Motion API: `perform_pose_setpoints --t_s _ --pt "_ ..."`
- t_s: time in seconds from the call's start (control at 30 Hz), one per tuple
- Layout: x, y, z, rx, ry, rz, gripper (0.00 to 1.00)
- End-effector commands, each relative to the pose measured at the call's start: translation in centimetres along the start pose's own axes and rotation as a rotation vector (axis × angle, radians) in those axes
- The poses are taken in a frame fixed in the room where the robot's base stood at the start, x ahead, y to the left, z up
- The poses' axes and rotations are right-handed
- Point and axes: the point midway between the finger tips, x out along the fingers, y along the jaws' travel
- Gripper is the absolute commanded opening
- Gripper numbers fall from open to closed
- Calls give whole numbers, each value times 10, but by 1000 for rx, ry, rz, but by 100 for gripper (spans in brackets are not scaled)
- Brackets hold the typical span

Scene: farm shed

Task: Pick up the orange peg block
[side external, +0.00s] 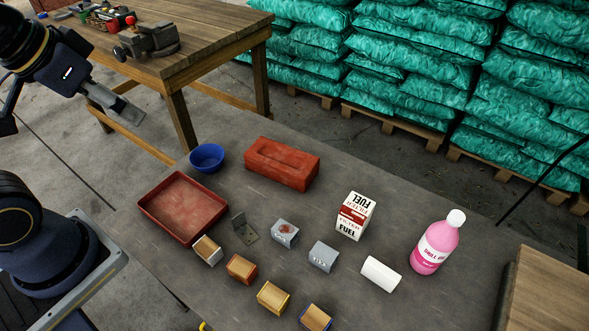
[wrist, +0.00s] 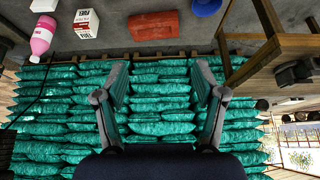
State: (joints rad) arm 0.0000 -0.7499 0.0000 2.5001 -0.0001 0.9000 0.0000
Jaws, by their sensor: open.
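The orange peg block (side external: 241,268) appears to be the small block with orange sides and a wood-coloured top on the grey table in the side view. It sits in a row of similar small blocks, between a whitish one (side external: 208,250) and a yellow one (side external: 273,297). It does not show in the wrist view. My gripper (side external: 127,110) is raised at the upper left of the side view, well away from the block. In the wrist view my gripper (wrist: 158,85) has its two fingers wide apart with nothing between them.
A red tray (side external: 150,207), blue bowl (side external: 207,157), brick (side external: 282,163), metal bracket (side external: 245,228), two grey blocks (side external: 285,233), fuel carton (side external: 354,215), white cylinder (side external: 381,273) and pink bottle (side external: 436,242) stand around. A blue-edged block (side external: 315,318) is at the near edge.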

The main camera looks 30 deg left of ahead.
Motion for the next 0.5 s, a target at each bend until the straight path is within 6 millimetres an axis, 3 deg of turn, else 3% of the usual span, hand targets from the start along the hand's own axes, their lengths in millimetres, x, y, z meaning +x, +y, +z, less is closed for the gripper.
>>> perform_pose_setpoints --t_s 0.17,0.5 --pt "0 0 0 0 0 0 92" --pt "0 1 -4 -18 16 3 92"
